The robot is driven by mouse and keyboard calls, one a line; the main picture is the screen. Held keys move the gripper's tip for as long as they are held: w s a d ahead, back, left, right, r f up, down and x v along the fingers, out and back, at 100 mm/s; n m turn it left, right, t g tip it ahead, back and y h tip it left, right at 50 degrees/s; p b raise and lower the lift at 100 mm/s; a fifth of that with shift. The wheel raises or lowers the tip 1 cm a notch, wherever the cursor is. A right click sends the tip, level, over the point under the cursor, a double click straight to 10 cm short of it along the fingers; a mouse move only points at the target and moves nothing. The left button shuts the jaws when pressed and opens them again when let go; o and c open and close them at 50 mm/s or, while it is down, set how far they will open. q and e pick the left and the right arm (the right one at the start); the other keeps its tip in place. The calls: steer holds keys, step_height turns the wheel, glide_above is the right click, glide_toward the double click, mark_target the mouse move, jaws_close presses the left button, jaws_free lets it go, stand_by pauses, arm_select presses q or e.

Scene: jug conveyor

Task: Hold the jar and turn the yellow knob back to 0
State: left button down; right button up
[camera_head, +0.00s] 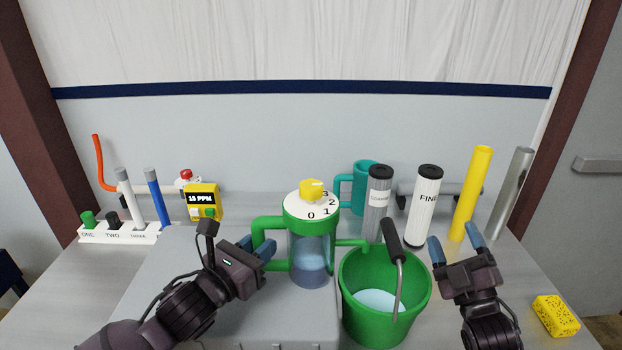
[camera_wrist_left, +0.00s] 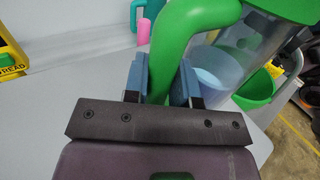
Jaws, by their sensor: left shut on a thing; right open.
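The jar (camera_head: 309,258) stands upright in the middle, with a clear body, some liquid inside, a green lid and a green handle on its left. The yellow knob (camera_head: 312,189) sits on top of a white dial marked 0, 1, 2 and 3. My left gripper (camera_head: 262,252) is shut on the green handle; the left wrist view shows the handle (camera_wrist_left: 185,45) between its blue fingers. My right gripper (camera_head: 453,244) is open and empty, right of the green bucket and away from the knob. Which number the knob points at is hard to tell.
A green bucket (camera_head: 417,303) with liquid stands right of the jar, its dark grip raised. Behind are a teal mug (camera_head: 346,192), filter cylinders (camera_head: 424,205) and a yellow tube (camera_head: 469,195). A yellow sponge (camera_head: 555,316) lies far right. A meter (camera_head: 203,203) stands left.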

steer(key=w+r+n+g+y, duration=0.25)
steer(key=w+y, duration=0.35)
steer(key=w, duration=0.7)
step_height(320, 180, up, 18)
steer(key=f+n+g+y, duration=0.1)
steer(key=n+g+y, duration=0.7)
steer(key=n+g, duration=2.1)
glide_above(311, 185)
steer(key=w+a, duration=0.2)
steer(key=w, duration=0.1)
steer(key=n+t, duration=0.4)
steer(key=s+a+n+g+h, duration=0.2)
steer(key=s+a+n+h, duration=0.25)
steer(key=n+h, duration=0.35)
steer(key=w+d+r+n+t+h, duration=0.2)
steer(key=d+r+n+t+h, duration=0.4)
steer(key=h, duration=0.5)
steer(key=shift+n, duration=0.55)
steer(key=f, duration=1.3)
steer(key=shift+s+d+f, duration=0.15)
steer(key=shift+s+d, duration=0.05)
steer(key=shift+d, duration=0.1)
